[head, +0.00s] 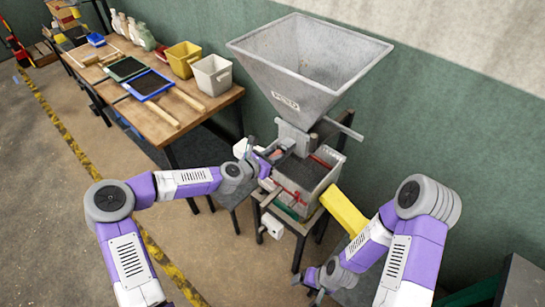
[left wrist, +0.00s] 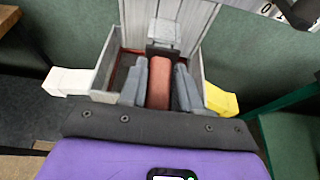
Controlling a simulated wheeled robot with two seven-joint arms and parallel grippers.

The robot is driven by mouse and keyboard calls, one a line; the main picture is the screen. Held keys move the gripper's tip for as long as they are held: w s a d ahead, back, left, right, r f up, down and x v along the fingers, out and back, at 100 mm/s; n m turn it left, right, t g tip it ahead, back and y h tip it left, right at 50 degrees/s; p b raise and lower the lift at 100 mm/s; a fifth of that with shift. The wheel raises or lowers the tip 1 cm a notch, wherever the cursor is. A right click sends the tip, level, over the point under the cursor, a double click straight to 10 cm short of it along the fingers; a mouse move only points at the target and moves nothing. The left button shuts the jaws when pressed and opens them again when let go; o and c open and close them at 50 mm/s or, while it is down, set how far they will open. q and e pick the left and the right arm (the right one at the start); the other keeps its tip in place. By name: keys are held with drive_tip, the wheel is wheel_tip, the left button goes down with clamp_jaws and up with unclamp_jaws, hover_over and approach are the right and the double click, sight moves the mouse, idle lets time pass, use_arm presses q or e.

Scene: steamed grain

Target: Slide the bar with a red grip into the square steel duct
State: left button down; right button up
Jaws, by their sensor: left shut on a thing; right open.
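My left gripper (left wrist: 160,85) is shut on the red grip (left wrist: 158,86) of the bar, which lies between its two grey fingers. In the head view my left gripper (head: 267,160) is beside the box under the hopper, and the red grip (head: 277,153) barely shows. The square steel duct (head: 292,137) is the grey part below the hopper; a grey block (left wrist: 164,30) stands just beyond the grip in the left wrist view. How far the bar is in the duct cannot be told. My right gripper (head: 318,281) is open and empty, low in front of the machine.
A large grey hopper (head: 305,60) stands above an open box (head: 300,175) of dark grain. A yellow chute (head: 344,211) sticks out at the right. A wooden table (head: 150,120) with trays and bins is at the left. Floor is clear in front of it.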

use_arm(q)
drive_tip(key=shift+w+d, duration=0.4)
drive_tip(key=shift+w, duration=0.05)
idle(0.6)
drive_tip(key=c, duration=0.7)
unclamp_jaws()
